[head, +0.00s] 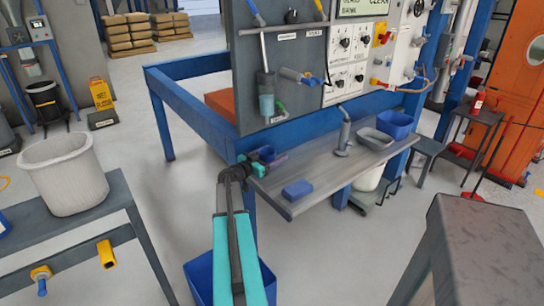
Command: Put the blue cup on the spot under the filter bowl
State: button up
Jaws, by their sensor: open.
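My gripper (264,165) is open at the end of my teal and dark arm, over the left end of the grey shelf (325,166). A small blue-purple piece (267,153) shows at its jaws; I cannot tell whether this is the blue cup or part of the gripper. The likely filter bowl is a teal, see-through bowl (266,104) on the grey panel, above my gripper. The spot under it cannot be made out, with my gripper in front of that part of the shelf.
A flat blue block (297,190) lies near the shelf's front edge. A curved grey spout (344,132), a grey tray (375,139) and a blue bin (395,124) stand further right. Blue frame beams (190,95) run behind. A white bucket (64,174) stands on the left bench.

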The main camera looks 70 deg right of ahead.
jog(key=v, duration=1.2)
jog(key=shift+b, duration=0.4)
